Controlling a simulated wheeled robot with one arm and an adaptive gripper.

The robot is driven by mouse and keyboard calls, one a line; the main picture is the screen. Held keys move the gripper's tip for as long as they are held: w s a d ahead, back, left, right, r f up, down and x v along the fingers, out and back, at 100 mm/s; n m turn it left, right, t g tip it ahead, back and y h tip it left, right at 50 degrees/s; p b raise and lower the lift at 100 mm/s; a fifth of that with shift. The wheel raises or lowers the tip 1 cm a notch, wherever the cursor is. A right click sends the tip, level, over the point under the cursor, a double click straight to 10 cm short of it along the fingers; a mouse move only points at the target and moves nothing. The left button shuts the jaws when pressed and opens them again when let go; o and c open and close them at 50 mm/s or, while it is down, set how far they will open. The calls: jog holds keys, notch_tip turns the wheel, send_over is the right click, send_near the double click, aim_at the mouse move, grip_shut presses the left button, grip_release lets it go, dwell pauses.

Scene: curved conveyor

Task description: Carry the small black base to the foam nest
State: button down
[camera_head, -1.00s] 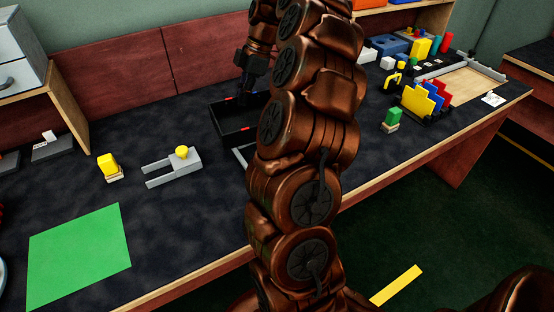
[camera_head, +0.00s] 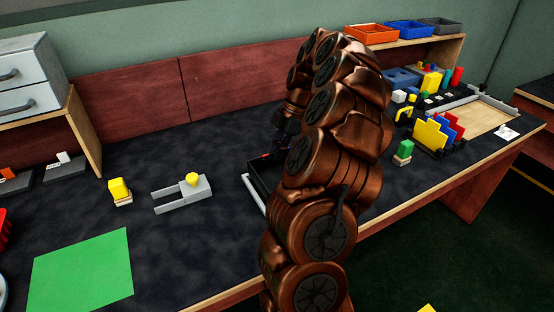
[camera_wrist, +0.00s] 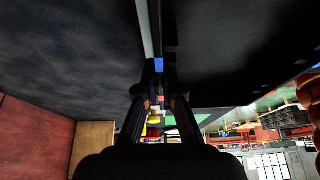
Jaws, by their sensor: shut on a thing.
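A black tray-like piece with a red mark (camera_head: 256,168), which I take for the small black base, shows left of my arm in the head view, its right part hidden. In the wrist view a broad black surface (camera_wrist: 230,45), likely the same piece, fills the upper right. My gripper (camera_wrist: 159,66) is shut on it, a small blue patch showing between the fingertips. In the head view my gripper (camera_head: 283,138) is mostly behind my arm. A pale grey rail (camera_head: 253,194) lies at the base's left front. I cannot make out the foam nest; my arm hides part of the table.
A grey forked block (camera_head: 184,195) with a yellow knob, a yellow block (camera_head: 119,189) and a green mat (camera_head: 82,272) lie to the left. Dark tabletop is clear behind the forked block.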

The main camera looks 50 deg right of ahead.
jog(key=shift+f, duration=1.3)
jog(key=shift+f, duration=0.2)
jog(key=c, duration=1.3)
grip_release()
jog(key=shift+r, duration=0.1)
jog(key=shift+v, duration=6.15)
jog(key=shift+w, duration=0.1)
